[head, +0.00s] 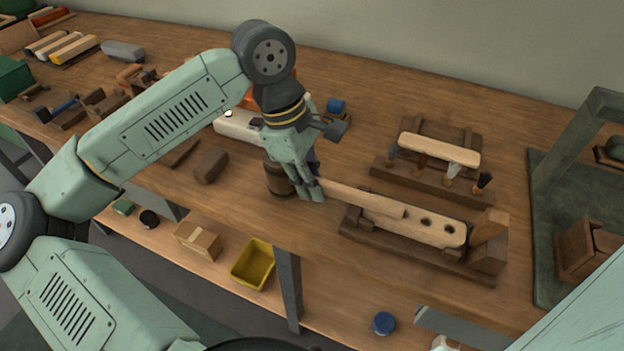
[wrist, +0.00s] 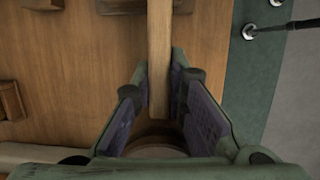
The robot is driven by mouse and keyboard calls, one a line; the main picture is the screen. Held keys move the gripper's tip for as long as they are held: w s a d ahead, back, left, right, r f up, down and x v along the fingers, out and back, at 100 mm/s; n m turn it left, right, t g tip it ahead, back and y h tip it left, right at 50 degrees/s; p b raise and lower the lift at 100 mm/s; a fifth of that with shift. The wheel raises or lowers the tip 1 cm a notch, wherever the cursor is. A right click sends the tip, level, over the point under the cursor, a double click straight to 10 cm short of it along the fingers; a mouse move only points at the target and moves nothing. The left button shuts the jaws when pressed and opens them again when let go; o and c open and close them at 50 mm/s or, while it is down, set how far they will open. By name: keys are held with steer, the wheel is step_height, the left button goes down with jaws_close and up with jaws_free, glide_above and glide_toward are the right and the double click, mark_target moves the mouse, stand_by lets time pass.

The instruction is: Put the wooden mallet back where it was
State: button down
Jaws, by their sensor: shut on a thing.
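My gripper (head: 314,190) is shut on the wooden mallet's pale handle (head: 365,198), close to the mallet's brown, barrel-shaped head (head: 276,180). The handle points right, and its far end overlaps the drilled wooden block in the head view. In the wrist view the handle (wrist: 159,55) runs up between the finger pads of my gripper (wrist: 162,92), with the round head (wrist: 155,146) partly hidden at the bottom. I cannot tell whether the mallet touches the bench. No marked resting place for it is clear to see.
The drilled block (head: 446,234) sits in a dark wooden fixture (head: 420,257) at the right. Behind it stands a rack (head: 427,183) with several brushes. A dark brown block (head: 211,165) lies left of the mallet head. A yellow bin (head: 253,264) is below the bench top.

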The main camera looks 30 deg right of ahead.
steer(key=shift+f+b, duration=0.55)
steer(key=shift+b, duration=0.05)
steer(key=c, duration=1.6)
jaws_free()
steer(key=shift+r, duration=0.1)
steer(key=shift+r+p, duration=0.9)
steer(key=shift+p, duration=0.15)
steer(key=b+v, duration=0.1)
steer(key=v, duration=1)
steer(key=shift+f+b, duration=0.1)
steer(key=shift+b, duration=0.2)
steer(key=shift+w+r, duration=0.1)
steer(key=shift+r, duration=0.15)
